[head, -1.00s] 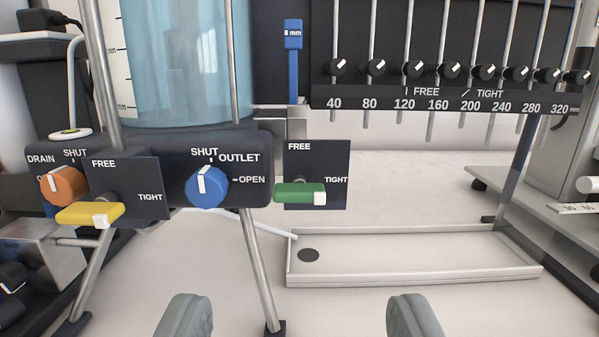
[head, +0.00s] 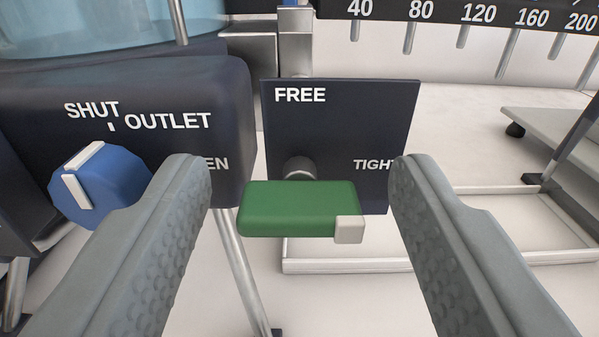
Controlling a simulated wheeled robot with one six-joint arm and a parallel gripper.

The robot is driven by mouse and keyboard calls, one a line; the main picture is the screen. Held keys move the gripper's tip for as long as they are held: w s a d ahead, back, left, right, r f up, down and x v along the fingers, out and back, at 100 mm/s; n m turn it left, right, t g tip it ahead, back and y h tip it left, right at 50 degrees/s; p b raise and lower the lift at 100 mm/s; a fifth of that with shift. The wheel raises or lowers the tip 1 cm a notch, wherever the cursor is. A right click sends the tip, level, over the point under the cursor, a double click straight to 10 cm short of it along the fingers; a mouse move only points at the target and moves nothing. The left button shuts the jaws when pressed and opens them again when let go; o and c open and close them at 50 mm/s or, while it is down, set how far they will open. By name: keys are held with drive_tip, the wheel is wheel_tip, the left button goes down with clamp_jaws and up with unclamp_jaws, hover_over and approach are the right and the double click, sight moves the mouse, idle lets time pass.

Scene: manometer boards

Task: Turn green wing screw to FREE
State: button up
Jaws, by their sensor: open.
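The green wing screw (head: 292,208) is a flat green bar lying level in front of a dark plate (head: 345,130). Its white tip (head: 349,230) is at the right end, below the TIGHT label (head: 373,164). The FREE label (head: 300,95) is at the plate's upper left. A grey shaft (head: 299,168) shows behind the bar. My gripper (head: 304,172) is open, with one finger left of the bar and one right of it. Both fingers look apart from the bar, and nothing is between them except the view of it.
The blue OUTLET knob (head: 100,187) sits on a dark panel (head: 215,110) close left of my left finger. A metal leg (head: 240,270) stands below it. A pale tray (head: 470,262) lies lower behind. The numbered tube board (head: 450,15) is at the upper right.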

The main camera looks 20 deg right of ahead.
drive_tip(key=c, duration=1)
drive_tip(key=shift+n, duration=0.4)
drive_tip(key=n, duration=0.3)
drive_tip(key=shift+a+n, duration=0.1)
drive_tip(key=shift+n, duration=0.3)
drive_tip(key=n, duration=0.9)
drive_tip(key=shift+a+f, duration=0.1)
drive_tip(key=shift+f, duration=0.05)
drive_tip(key=n, duration=0.4)
drive_tip(key=shift+f, duration=0.1)
drive_tip(key=shift+n, duration=0.3)
